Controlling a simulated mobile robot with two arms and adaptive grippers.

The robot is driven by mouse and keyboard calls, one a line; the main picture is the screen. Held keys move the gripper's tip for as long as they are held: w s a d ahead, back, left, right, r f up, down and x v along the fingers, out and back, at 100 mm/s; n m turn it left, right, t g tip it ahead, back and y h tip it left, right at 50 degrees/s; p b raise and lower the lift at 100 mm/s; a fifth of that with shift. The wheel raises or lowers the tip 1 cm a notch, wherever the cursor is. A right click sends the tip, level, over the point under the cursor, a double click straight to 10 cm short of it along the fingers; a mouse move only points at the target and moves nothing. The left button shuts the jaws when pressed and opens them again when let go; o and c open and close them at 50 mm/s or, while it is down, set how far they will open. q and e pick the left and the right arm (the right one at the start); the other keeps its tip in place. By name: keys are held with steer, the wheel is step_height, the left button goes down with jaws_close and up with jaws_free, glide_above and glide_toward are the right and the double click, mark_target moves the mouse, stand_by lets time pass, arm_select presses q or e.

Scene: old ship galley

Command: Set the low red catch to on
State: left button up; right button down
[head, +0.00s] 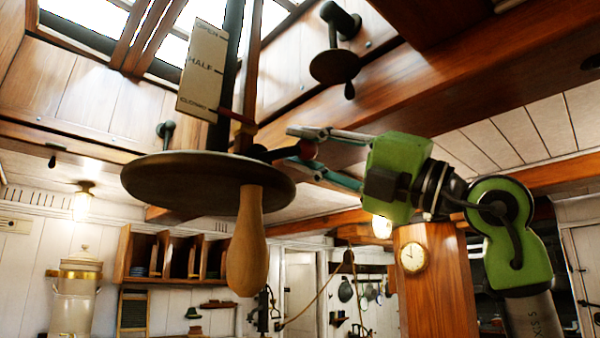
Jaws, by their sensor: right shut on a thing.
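A dark round handwheel (170,185) hangs overhead at centre left, with a pale wooden handle (247,245) pointing down from its rim. Behind it rises a post with a cream plate (203,68) that reads HALF in the middle. A small red pointer (234,118) sits near the plate's lower end. A short dark lever with a dull red end, seemingly the low red catch (307,151), stands at the wheel's right. My right gripper (294,145) comes from the right and is shut on this red end. My left gripper is not in view.
A dark overhead fitting with a small knob (335,67) hangs from the wooden beam above. A lamp (381,227) and a clock (413,257) on a wooden post are behind my right arm. Shelves (178,255) line the far wall.

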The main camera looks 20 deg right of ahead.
step_height(320, 180, down, 2)
steer(key=m+t+b, duration=0.1)
steer(key=m+b, duration=0.1)
steer(key=m+t+h+b, duration=0.1)
steer(key=m+b, duration=0.1)
steer(key=b, duration=0.1)
steer(key=shift+d+t, duration=0.15)
steer(key=shift+t, duration=0.15)
steer(key=shift+w+f+m+t+h+b, duration=0.15)
steer(key=shift+m+t+h+b, duration=0.45)
steer(key=shift+m+b, duration=0.55)
steer(key=shift+m, duration=0.25)
steer(key=c, duration=1.7)
jaws_free()
steer(key=shift+d, duration=0.1)
steer(key=v, duration=1.2)
